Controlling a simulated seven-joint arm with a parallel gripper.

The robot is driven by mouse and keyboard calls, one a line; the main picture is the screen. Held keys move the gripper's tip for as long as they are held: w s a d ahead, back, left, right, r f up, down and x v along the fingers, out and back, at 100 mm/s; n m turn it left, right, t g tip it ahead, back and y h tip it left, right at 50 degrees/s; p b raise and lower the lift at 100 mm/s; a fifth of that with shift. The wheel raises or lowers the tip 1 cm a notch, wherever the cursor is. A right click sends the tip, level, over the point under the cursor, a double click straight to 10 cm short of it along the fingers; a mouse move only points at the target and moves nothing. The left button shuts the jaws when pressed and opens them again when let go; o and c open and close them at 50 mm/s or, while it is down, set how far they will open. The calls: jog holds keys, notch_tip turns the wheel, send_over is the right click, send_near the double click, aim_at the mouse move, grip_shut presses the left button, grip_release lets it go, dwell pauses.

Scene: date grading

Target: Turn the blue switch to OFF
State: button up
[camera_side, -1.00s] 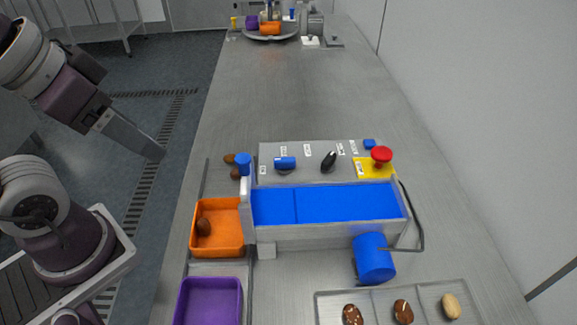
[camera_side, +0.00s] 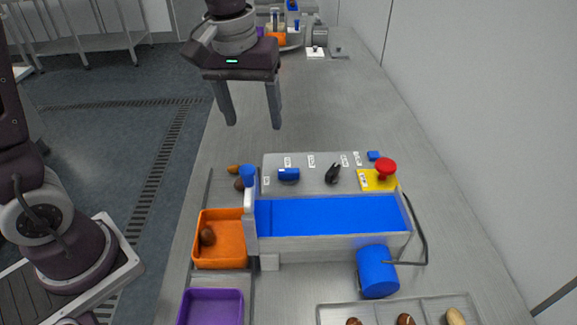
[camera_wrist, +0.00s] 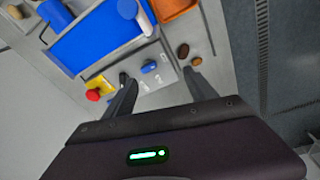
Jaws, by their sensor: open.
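The blue switch (camera_side: 288,175) is a knob on the grey control panel (camera_side: 311,184) behind the blue conveyor belt. It also shows in the wrist view (camera_wrist: 149,66), between my two fingers. My gripper (camera_side: 252,126) is open and empty, with its fingers pointing down. It is above the table, behind and slightly left of the blue switch, and apart from it. The panel labels are too small to read. A black knob (camera_side: 333,173) sits to the right of the blue switch.
A red emergency button (camera_side: 385,168) on a yellow plate stands right of the black knob. A blue post (camera_side: 248,176) stands left of the panel, with brown dates beside it. An orange bin (camera_side: 220,254) and a purple bin (camera_side: 212,308) are front left.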

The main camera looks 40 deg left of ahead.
aim_at(289, 170)
jog(key=w+f+n, duration=0.1)
jog(key=w+f, duration=0.1)
jog(key=f, duration=0.1)
jog(key=w+d+f+n+g, duration=0.1)
jog(key=w+f, duration=0.4)
jog(key=shift+d+f+n+g, duration=0.3)
jog(key=shift+d+n+g, duration=0.05)
jog(key=shift+n+g, duration=0.05)
notch_tip(289, 170, down, 8)
jog(key=shift+w+r, duration=0.1)
jog(key=shift+r, duration=0.1)
jog(key=c, duration=1.4)
